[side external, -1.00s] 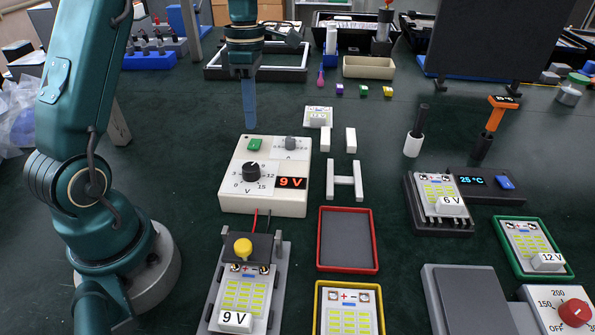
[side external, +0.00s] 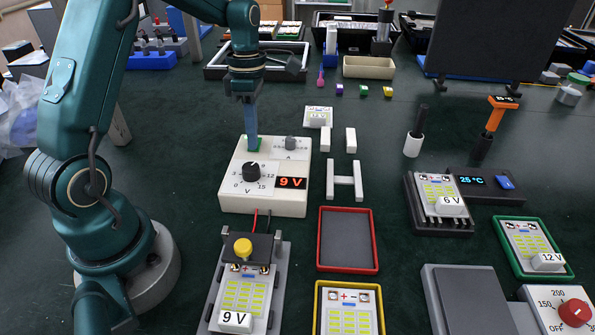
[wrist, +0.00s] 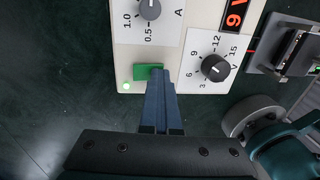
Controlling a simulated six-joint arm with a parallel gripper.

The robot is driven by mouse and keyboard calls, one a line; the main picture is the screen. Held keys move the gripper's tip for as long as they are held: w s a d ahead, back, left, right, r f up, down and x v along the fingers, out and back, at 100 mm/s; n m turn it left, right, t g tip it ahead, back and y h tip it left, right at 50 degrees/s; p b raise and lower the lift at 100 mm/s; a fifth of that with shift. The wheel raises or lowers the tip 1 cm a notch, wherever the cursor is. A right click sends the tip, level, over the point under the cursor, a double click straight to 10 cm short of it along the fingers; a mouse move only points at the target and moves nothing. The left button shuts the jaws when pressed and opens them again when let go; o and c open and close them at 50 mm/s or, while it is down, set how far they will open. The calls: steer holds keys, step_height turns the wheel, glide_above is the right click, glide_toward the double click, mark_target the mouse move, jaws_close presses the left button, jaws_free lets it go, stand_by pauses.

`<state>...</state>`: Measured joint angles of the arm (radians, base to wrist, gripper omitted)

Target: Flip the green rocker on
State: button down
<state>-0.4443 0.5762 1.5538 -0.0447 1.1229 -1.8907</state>
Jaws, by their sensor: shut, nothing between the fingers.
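The white power supply (side external: 262,200) stands on the table, with a black volt knob (side external: 251,172), a grey amp knob (side external: 290,143) and a display (side external: 291,183) that reads 9 V. The green rocker (wrist: 146,72) is at its corner; in the side view my fingers hide most of it. My gripper (side external: 252,147) points down with its blue fingers shut and empty. The fingertips, also seen in the wrist view (wrist: 156,70), are at the rocker and appear to touch it. A small pale green light (wrist: 127,86) shows beside the rocker. The rocker's tilt cannot be told.
Small white blocks (side external: 351,140) and a red-rimmed tray (side external: 347,270) are to the right.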

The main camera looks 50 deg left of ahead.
steer(key=shift+a, duration=0.1)
steer(key=shift+w+a+r, duration=0.15)
steer(key=shift+w+a, duration=0.3)
steer(key=shift+w, duration=0.1)
step_height(320, 180, up, 14)
steer(key=s+d, duration=0.1)
stand_by(0.6)
steer(key=shift+s+d, duration=0.1)
steer(key=shift+d, duration=0.05)
